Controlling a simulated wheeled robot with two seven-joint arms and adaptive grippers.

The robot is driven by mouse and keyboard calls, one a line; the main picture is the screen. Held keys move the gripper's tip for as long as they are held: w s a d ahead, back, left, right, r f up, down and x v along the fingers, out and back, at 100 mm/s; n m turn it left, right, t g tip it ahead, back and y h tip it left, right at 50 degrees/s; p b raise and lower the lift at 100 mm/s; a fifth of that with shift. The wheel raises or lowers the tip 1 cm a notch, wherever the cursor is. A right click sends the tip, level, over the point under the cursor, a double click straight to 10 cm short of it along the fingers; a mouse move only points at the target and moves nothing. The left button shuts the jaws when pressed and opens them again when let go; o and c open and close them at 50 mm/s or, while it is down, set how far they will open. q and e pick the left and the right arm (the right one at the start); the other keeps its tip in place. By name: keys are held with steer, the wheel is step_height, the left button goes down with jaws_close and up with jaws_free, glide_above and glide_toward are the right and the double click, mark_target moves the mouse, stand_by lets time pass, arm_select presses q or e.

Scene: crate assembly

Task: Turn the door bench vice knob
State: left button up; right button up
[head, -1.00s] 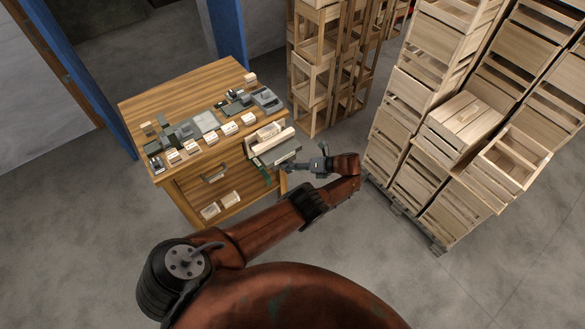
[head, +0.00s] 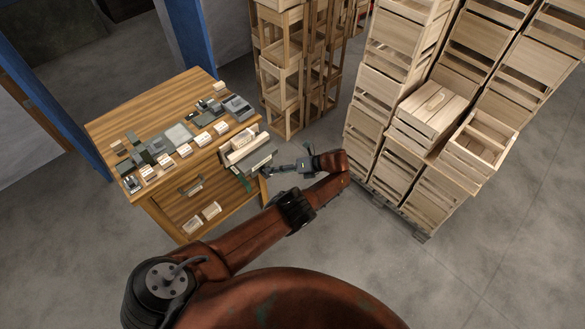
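A wooden workbench (head: 150,103) stands at the left. At its right end is what looks like the bench vice (head: 252,161), a grey-green body beside pale wooden blocks (head: 240,146). A separate knob on it is too small to make out. My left arm reaches in from the lower left and bends back at the elbow toward the bench. My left gripper (head: 270,172) is just right of the vice, near the bench's front right corner. Whether it touches anything, and whether its fingers are open, is too small to tell. My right gripper is not in view.
Small grey parts and pale blocks (head: 184,151) line the bench top. Stacked wooden crates (head: 375,110) rise to the right of my arm, with wooden racks (head: 280,80) behind. Open concrete floor lies at the lower right.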

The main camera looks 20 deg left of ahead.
arm_select(q)
steer(key=v, duration=0.7)
steer(key=shift+d+r, duration=0.15)
steer(key=shift+d, duration=0.15)
stand_by(0.4)
steer(key=shift+w, duration=0.1)
stand_by(0.6)
